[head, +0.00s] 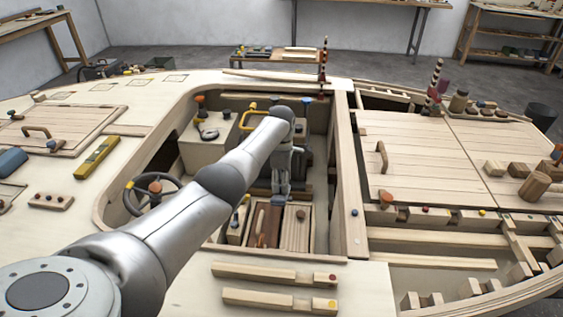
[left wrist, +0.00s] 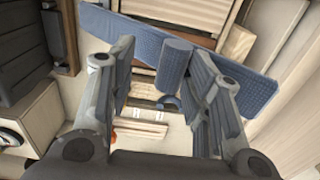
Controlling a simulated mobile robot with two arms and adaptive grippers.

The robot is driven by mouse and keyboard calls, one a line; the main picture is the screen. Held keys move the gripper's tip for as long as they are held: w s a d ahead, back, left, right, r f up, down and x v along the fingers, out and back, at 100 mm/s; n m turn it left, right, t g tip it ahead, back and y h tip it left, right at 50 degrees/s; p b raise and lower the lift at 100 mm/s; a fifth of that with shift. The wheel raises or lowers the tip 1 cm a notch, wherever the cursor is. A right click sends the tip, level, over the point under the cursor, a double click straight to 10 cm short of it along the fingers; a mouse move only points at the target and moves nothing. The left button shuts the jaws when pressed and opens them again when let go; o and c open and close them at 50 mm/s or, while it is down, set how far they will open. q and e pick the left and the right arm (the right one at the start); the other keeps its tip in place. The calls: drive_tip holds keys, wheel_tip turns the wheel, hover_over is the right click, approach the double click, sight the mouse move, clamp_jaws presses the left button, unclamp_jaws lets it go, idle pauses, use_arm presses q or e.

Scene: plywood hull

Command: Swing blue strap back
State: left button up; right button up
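The blue strap (left wrist: 235,78) shows in the left wrist view as a flat textured band slanting across the upper part of the picture. A short blue rounded piece (left wrist: 174,66) stands at the strap, between my finger lines and nearer the right finger. My left gripper (left wrist: 160,72) is open, with a clear gap on the left of that piece; I see no grip on it. In the head view my left gripper (head: 281,192) points down into the open cockpit well. I cannot make out the strap there. My right gripper is not in view.
The cockpit well has wooden walls, with a steering wheel (head: 153,192) at its left and a yellow handle (head: 256,115) behind my wrist. Two wooden bars (head: 270,273) lie on the near deck. A planked hatch (head: 415,150) is to the right.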

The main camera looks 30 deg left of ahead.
use_arm(q)
wheel_tip(320, 180, up, 10)
drive_tip(key=shift+s+d+r, duration=0.15)
drive_tip(key=shift+s+r, duration=0.05)
drive_tip(key=shift+r, duration=0.05)
